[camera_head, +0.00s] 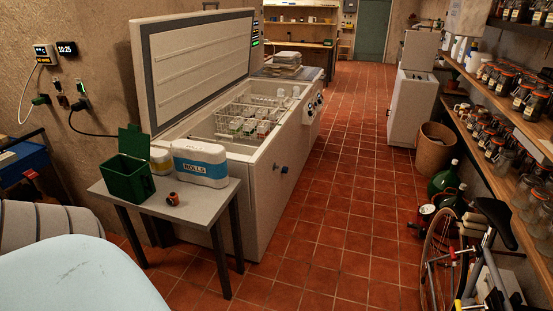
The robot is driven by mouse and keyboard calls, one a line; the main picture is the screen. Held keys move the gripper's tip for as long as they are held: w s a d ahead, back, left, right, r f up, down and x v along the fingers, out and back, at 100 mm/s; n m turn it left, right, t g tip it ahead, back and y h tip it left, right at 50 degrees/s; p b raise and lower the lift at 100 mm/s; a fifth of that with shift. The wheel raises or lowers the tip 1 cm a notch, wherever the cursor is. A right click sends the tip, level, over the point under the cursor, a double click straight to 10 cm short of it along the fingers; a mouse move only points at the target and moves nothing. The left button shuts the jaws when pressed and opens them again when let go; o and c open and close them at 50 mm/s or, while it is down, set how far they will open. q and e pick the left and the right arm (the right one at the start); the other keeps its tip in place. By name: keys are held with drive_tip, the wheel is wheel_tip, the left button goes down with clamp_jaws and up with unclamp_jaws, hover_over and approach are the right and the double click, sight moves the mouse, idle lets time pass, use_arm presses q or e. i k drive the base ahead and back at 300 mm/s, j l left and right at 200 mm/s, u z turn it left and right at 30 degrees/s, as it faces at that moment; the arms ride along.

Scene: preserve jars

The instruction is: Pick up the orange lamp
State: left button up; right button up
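I cannot make out a clear orange lamp in the head view. A small orange-brown object (173,198) with a dark top sits near the front of the small grey table (209,208); it is too small to tell whether it is a lamp. Neither of my grippers shows in this view.
An open green box (127,179) and a white ROLLS container (201,163) stand on the table. An open chest freezer (265,190) stands behind it. A bicycle (440,250) and shelves of jars (520,95) line the right. The tiled floor (345,170) between is clear.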

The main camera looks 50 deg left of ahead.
sight(173, 202)
drive_tip(key=u, duration=2.35)
drive_tip(key=i+u, duration=0.2)
drive_tip(key=i, duration=0.15)
